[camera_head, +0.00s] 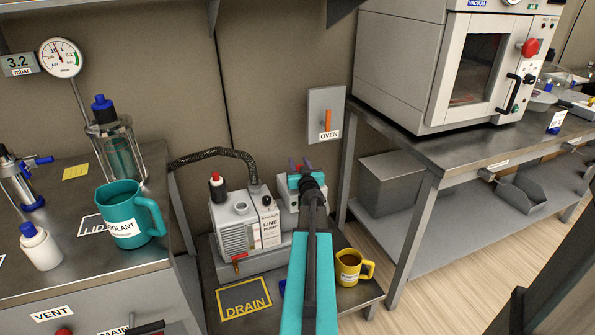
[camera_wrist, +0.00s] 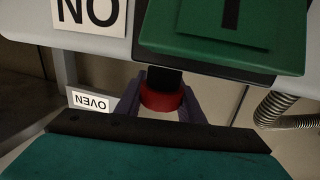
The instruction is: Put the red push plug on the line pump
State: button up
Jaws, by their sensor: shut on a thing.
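The grey-white line pump (camera_head: 238,232) stands on the low bench in the head view. My gripper (camera_head: 300,164) is over its right end, with its purple fingers pointing at the wall. In the wrist view, which is upside down, my gripper (camera_wrist: 162,112) is shut on the red push plug (camera_wrist: 161,97), seen as a red band. A black part adjoins it on the side of a green switch (camera_wrist: 220,25) marked "I". I cannot tell whether the plug touches the pump.
A yellow mug (camera_head: 350,267) stands at the right, near a DRAIN marking (camera_head: 245,298). An OVEN switch (camera_head: 327,117) is on the wall.

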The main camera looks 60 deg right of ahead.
jog(key=shift+f+b, duration=0.35)
jog(key=shift+f, duration=0.55)
jog(key=shift+f, duration=0.1)
jog(key=o, duration=1)
jog(key=shift+r+p+v, duration=0.2)
jog(key=shift+p+v, duration=0.85)
jog(key=shift+v, duration=3.75)
jog(key=shift+p+v, duration=1.2)
jog(key=shift+p, duration=0.1)
jog(key=shift+f, duration=0.1)
